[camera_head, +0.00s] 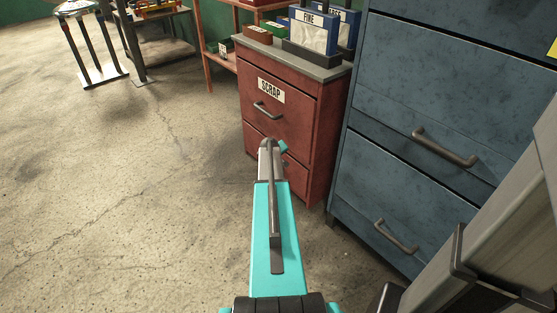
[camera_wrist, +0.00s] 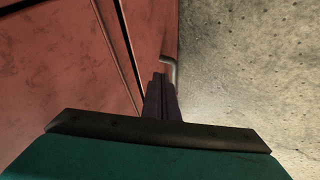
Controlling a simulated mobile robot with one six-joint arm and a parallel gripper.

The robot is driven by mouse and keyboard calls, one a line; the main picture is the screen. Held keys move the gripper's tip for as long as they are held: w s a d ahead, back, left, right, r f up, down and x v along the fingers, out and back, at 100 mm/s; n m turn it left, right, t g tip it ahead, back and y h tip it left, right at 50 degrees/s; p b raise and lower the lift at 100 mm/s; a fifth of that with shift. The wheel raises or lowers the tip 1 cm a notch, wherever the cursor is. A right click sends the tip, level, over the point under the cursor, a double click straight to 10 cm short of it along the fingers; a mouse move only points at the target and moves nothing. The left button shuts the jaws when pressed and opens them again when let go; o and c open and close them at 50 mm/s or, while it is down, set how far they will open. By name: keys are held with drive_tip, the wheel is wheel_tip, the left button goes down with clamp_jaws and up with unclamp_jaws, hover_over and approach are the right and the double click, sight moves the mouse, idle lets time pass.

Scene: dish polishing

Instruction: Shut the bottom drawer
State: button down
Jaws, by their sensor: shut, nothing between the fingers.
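The red cabinet (camera_head: 325,125) has an upper drawer labelled SCRAP (camera_head: 285,108) and a bottom drawer (camera_head: 257,139) below it, largely hidden behind my arm. The upper drawer looks flush. In the wrist view, a red drawer front (camera_wrist: 150,30) has a grey handle (camera_wrist: 170,68), with a dark narrow gap running along it. How far the bottom drawer stands out is hard to tell. My gripper (camera_wrist: 160,80) is shut and empty, its fingertips close to the handle; I cannot tell whether they touch.
A blue cabinet (camera_head: 440,100) with handled drawers stands close on the right. Boxes, one labelled FINE (camera_head: 312,34), stand on the red cabinet's grey top. A shelf (camera_head: 215,60) is behind it. The concrete floor (camera_head: 110,200) to the left is clear.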

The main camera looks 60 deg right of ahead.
drive_tip(key=shift+v, duration=1)
